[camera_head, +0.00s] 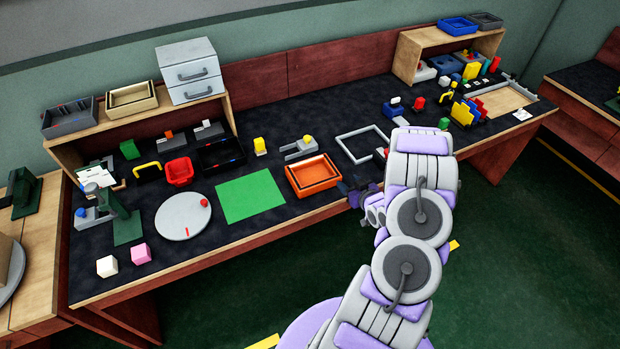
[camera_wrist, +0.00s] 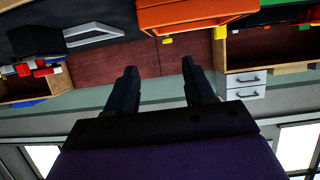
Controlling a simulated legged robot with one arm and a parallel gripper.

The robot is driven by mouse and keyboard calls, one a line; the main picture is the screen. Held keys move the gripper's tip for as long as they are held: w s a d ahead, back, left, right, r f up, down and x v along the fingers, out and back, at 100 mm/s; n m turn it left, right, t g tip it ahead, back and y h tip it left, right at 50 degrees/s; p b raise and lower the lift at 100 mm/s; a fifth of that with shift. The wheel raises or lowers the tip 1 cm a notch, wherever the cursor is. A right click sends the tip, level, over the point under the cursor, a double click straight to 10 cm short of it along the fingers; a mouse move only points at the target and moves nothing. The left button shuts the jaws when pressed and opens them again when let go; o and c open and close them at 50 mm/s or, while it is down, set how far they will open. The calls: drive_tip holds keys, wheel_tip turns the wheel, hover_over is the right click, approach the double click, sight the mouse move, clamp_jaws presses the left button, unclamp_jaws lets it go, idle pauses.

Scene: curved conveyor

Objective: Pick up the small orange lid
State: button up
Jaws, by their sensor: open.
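An orange open tray-like piece (camera_head: 291,178) with a raised rim and a second rim inside lies near the front edge of the dark worktop. I cannot tell whether it is the lid or a box with the lid in it. In the wrist view, which is upside down, a large orange surface (camera_wrist: 195,17) shows at the top. My dark gripper (camera_head: 350,191) is just right of the orange piece in the head view, near the table's front edge. In the wrist view my gripper (camera_wrist: 158,66) has its two fingers wide apart with nothing between them.
A green mat (camera_head: 250,198) lies left of the orange piece, and a grey disc (camera_head: 182,217) farther left. A yellow block (camera_head: 260,145) and grey fixture (camera_head: 298,150) stand behind the orange piece.

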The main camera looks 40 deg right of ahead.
drive_tip(key=b, duration=0.1)
approach(333, 167)
drive_tip(key=shift+w+d+f, duration=0.5)
drive_tip(key=shift+w+d, duration=0.35)
drive_tip(key=shift+w+a+r, duration=0.1)
drive_tip(key=shift+w+a, duration=0.9)
drive_tip(key=shift+w, duration=0.05)
drive_tip(key=shift+w+d+b, duration=0.1)
drive_tip(key=shift+w+b, duration=0.15)
drive_tip(key=shift+b, duration=0.15)
drive_tip(key=w+d+f, duration=0.1)
drive_tip(key=w+d+f+b, duration=0.1)
drive_tip(key=w+d, duration=0.1)
drive_tip(key=shift+w+d+f, duration=0.1)
drive_tip(key=shift+w+f, duration=0.2)
drive_tip(key=shift+f, duration=0.05)
drive_tip(key=shift+w+a+r, duration=0.1)
drive_tip(key=shift+a+r, duration=0.15)
drive_tip(key=shift+a, duration=0.4)
drive_tip(key=shift+c, duration=0.2)
drive_tip(key=shift+a+r, duration=0.1)
drive_tip(key=shift+a, duration=0.1)
drive_tip(key=shift+c, duration=0.7)
drive_tip(key=shift+d, duration=0.1)
drive_tip(key=c, duration=0.3)
drive_tip(key=shift+d, duration=0.5)
drive_tip(key=c, duration=0.5)
drive_tip(key=shift+a+f, duration=0.2)
drive_tip(key=shift+f, duration=0.05)
clamp_jaws()
